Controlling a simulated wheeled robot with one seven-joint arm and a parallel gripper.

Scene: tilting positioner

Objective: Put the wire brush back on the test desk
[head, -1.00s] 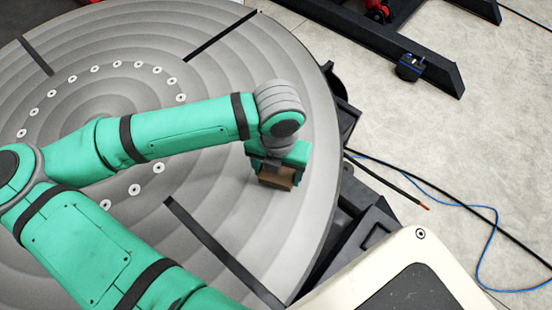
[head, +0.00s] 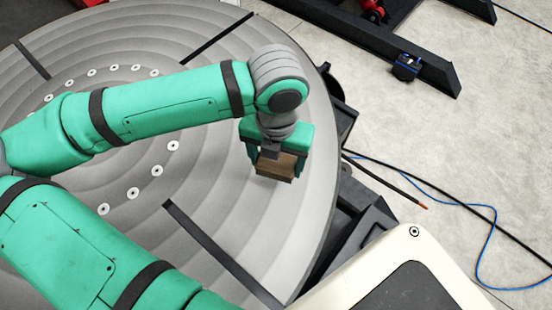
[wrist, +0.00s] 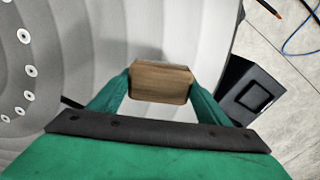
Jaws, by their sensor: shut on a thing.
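The wire brush (head: 276,167) shows as a brown wooden block between the fingers of my gripper (head: 278,162) in the head view. In the wrist view the brush's wooden face (wrist: 161,82) sits between the two green fingers of my gripper (wrist: 161,88), which are shut on its two ends. Its bristles are not visible. The brush is over the right part of the large round grey table, and seems raised a little above it. I cannot make out the test desk for certain in these views.
The round grey table (head: 222,185) with dark slots fills the left. A cream-edged unit with a dark top (head: 420,290) stands at the lower right. Black and blue cables (head: 460,203) lie on the pale floor. A dark frame (head: 380,45) stands at the upper right.

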